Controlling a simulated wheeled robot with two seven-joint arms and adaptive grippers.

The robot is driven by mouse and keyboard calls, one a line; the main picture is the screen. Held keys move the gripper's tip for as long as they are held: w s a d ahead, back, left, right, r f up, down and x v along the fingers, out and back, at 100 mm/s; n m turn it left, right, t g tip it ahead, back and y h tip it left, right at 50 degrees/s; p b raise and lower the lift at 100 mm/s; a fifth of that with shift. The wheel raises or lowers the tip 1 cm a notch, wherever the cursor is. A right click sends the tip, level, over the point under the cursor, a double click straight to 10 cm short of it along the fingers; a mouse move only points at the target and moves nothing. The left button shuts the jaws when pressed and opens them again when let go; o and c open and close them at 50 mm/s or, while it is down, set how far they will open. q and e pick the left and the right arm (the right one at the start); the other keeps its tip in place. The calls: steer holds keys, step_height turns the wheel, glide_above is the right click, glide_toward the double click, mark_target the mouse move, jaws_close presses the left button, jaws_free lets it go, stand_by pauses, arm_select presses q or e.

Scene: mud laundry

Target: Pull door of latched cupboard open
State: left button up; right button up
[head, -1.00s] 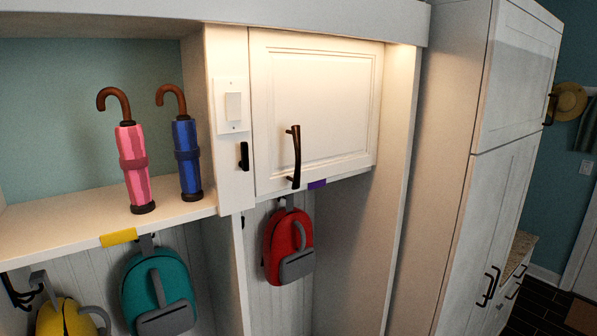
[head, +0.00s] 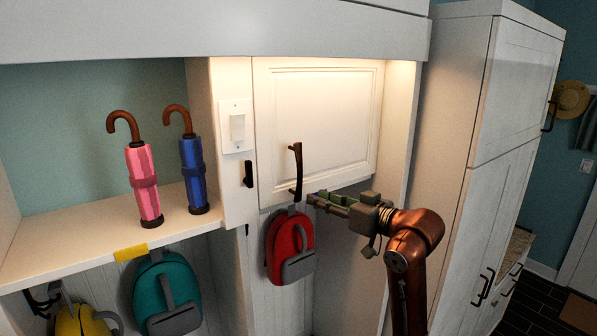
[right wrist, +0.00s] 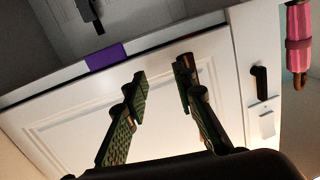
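The white cupboard door (head: 325,120) is closed in the head view. Its dark upright handle (head: 297,172) is near the door's lower left. A small black latch piece (head: 248,174) is on the panel left of the door; it also shows in the right wrist view (right wrist: 261,83). My right gripper (head: 313,200) is just right of the handle's lower end. In the right wrist view its fingers (right wrist: 160,85) are apart with nothing between them. A dark brown end, likely the handle's (right wrist: 182,62), shows by the right-hand finger, which hides the rest. My left gripper is out of view.
A red backpack (head: 290,245) hangs below the door. Pink (head: 145,185) and blue (head: 193,175) umbrellas stand on the left shelf. A light switch (head: 237,127) is above the latch. A tall white cabinet (head: 505,100) stands at the right.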

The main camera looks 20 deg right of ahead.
steer(key=n+y, duration=0.1)
glide_toward(300, 171)
steer(key=x, duration=0.3)
steer(key=p+x, duration=0.3)
steer(key=x, duration=0.4)
steer(key=shift+w+f, duration=0.15)
steer(key=shift+w, duration=0.15)
jaws_close()
